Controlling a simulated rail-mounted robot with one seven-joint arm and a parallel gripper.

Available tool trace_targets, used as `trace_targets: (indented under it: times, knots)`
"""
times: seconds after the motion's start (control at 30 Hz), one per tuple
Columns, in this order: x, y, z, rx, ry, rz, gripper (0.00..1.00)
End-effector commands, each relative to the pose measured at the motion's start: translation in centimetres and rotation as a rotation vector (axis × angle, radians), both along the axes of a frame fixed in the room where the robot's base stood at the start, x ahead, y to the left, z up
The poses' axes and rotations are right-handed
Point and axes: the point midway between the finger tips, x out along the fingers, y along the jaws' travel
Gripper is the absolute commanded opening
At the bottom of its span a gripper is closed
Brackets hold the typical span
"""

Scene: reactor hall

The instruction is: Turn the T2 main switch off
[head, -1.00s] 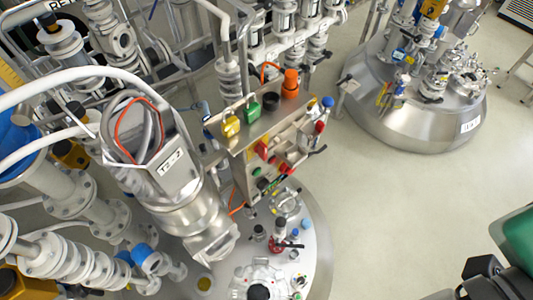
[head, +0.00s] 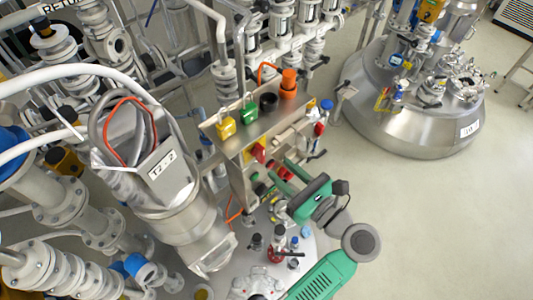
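The T2 vessel's drive unit, labelled "T2" (head: 163,166), stands left of a metal control box (head: 238,150). On the box's right-hand face are a red switch (head: 259,152), another red part (head: 285,173) and small coloured knobs. I cannot read their labels, so I cannot tell for sure which is the main switch. My green and grey arm reaches in from the bottom right. My gripper (head: 284,176) is at this face, its two green fingers apart with the second red part seeming to lie between them. I cannot tell whether they touch it. My wrist hides the lower knobs.
Pipes and flanges crowd the left. Another steel vessel (head: 415,125) stands at the back right. The floor at right (head: 440,225) is clear.

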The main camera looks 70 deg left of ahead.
Motion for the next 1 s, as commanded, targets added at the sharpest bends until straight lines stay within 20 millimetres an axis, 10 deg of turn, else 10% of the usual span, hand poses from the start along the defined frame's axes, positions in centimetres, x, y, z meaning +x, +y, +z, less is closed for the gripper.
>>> trace_targets:
  times: [0.3,0.67,0.87,1.0]
  knots:
    - [-2.2,5.2,0.2,-0.001,-0.004,0.001,0.34]
    - [-2.6,6.2,0.1,0.0,-0.005,-0.002,0.34]
    - [-2.6,6.2,0.1,0.0,-0.005,-0.002,0.0]
    - [-2.6,6.2,0.1,0.0,-0.006,-0.002,0.0]
